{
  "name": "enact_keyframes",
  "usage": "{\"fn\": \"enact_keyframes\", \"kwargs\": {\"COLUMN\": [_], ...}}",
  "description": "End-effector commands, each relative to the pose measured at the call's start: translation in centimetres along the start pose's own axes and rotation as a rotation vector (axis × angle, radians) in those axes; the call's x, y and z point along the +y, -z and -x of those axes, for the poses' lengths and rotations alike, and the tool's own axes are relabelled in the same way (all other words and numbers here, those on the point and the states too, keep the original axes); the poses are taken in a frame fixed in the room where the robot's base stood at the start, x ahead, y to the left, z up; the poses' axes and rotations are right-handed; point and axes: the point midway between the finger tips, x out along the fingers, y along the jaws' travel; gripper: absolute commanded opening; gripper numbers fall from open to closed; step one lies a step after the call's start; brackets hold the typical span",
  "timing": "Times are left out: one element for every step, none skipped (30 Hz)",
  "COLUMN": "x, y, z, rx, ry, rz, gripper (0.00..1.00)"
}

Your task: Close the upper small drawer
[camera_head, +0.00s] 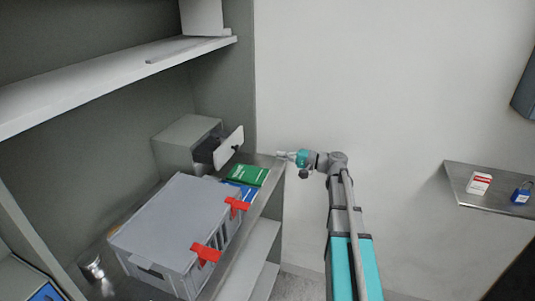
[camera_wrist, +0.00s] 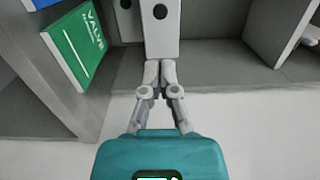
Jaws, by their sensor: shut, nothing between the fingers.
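A small grey drawer cabinet (camera_head: 185,135) stands on the middle shelf. One of its drawers (camera_head: 229,147) is pulled out, with its pale front facing my gripper and its dark inside showing. In the wrist view the pale drawer front (camera_wrist: 162,35) with a dark round knob lies just beyond the fingertips. My gripper (camera_head: 280,154) is shut and empty, to the right of the drawer front, with a gap between them in the head view. It also shows in the wrist view (camera_wrist: 160,70). I cannot tell from the wrist view whether it touches the front.
A green book (camera_head: 248,174) lies on the shelf below the drawer; it also shows in the wrist view (camera_wrist: 75,45). A grey crate (camera_head: 175,225) with red clips fills the shelf nearer me. A wall shelf (camera_head: 470,198) at right holds a small box and a blue padlock.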

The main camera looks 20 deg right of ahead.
Motion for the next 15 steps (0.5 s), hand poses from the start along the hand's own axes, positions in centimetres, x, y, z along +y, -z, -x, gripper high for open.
{"fn": "enact_keyframes", "kwargs": {"x": [0.0, 0.0, 0.0, 0.0, 0.0, 0.0, 0.0, 0.0, 0.0, 0.0, 0.0, 0.0, 0.0, 0.0, 0.0], "y": [0.0, 0.0, 0.0, 0.0, 0.0, 0.0, -0.1, 0.0, 0.0, 0.0, 0.0, -0.1, -0.1, 0.0, 0.0], "z": [-0.4, -0.6, -0.9, -1.2, -1.5, -1.9, -2.3, -2.7, -3.2, -3.6, -4.0, -4.7, -5.1, -5.5, -6.1], "rx": [-0.002, -0.002, -0.003, -0.003, -0.003, -0.003, -0.003, -0.004, -0.004, -0.004, -0.004, -0.004, -0.004, -0.004, -0.004], "ry": [0.000, 0.000, 0.000, 0.000, 0.000, 0.000, 0.000, 0.000, 0.000, 0.000, 0.000, 0.000, 0.000, 0.000, 0.000], "rz": [0.000, 0.000, 0.000, 0.000, 0.000, 0.000, 0.000, 0.000, 0.000, 0.000, 0.000, 0.000, 0.000, 0.000, 0.000], "gripper": [0.00, 0.00, 0.00, 0.00, 0.00, 0.00, 0.00, 0.00, 0.00, 0.00, 0.00, 0.00, 0.00, 0.00, 0.00]}}
